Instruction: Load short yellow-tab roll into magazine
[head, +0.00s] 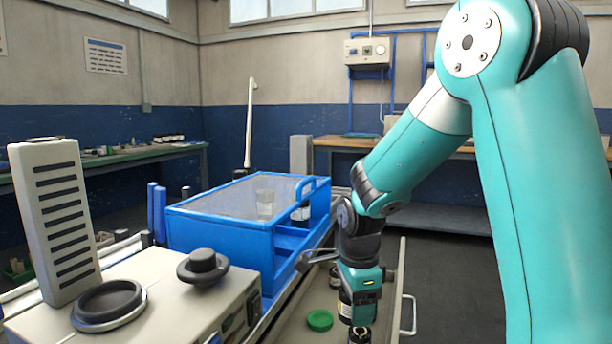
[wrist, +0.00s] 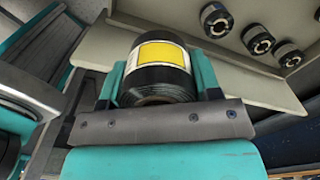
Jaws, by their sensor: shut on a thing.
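My gripper (wrist: 158,88) is shut on a black roll (wrist: 160,88) with a yellow-and-white label. The roll sits between the two teal fingers in the wrist view. In the head view my gripper (head: 358,318) points down at the lower right, over a beige tray or drawer (head: 387,318). The held roll shows only partly there, with a bit of its pale label near the fingers. I cannot tell for certain which thing is the magazine.
A blue box (head: 222,240) with a clear top stands left of my gripper. A green round piece (head: 320,320) lies in the tray. A beige machine (head: 150,322) with black knobs is at the front left. Small black cylinders (wrist: 257,40) line a beige panel in the wrist view.

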